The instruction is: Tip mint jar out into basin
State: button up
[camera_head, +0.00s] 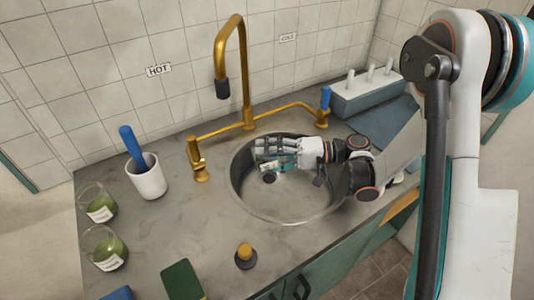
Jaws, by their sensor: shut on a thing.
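My gripper (275,153) is over the round metal basin (252,207) sunk in the counter, its fingers pointing left. It is shut on a small pale jar (268,168), taken as the mint jar, mostly hidden by the fingers. A whitish patch like a label shows on it. Its tilt and contents cannot be made out. The dark drain (269,178) shows below it in the basin.
A brass tap (247,75) arches behind the basin. Two labelled jars with green contents (100,207) (108,250), a white cup (147,178) with a blue-handled tool, and a dark-based brass knob (245,255) stand left and front. A rack (365,98) stands back right.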

jog(key=shift+s+r+n+h+p, duration=0.1)
jog(key=shift+r+n+h+p, duration=0.2)
jog(key=shift+r+h+p, duration=0.65)
jog(key=h+p, duration=0.3)
jog(key=n+t+h+p, duration=0.1)
jog(key=h+p, duration=0.2)
jog(key=p, duration=0.1)
jog(key=shift+a+r, duration=0.1)
jog(key=shift+r, duration=0.1)
jog(key=h+p, duration=0.1)
jog(key=h, duration=0.1)
jog(key=h+p, duration=0.1)
jog(key=h, duration=0.1)
jog(key=shift+r+n+t, duration=0.2)
jog(key=shift+n+t, duration=0.1)
jog(key=shift+t, duration=0.1)
jog(key=h, duration=0.1)
jog(key=t+h+p, duration=0.1)
jog(key=h, duration=0.1)
jog(key=shift+r+n+h, duration=0.2)
jog(key=shift+n+h, duration=0.05)
jog(key=shift+n, duration=0.05)
jog(key=w+d+f+b, duration=0.2)
jog(key=d+f+b, duration=0.2)
jog(key=d, duration=0.5)
jog(key=shift+w+f+b, duration=0.3)
jog(key=shift+f, duration=0.05)
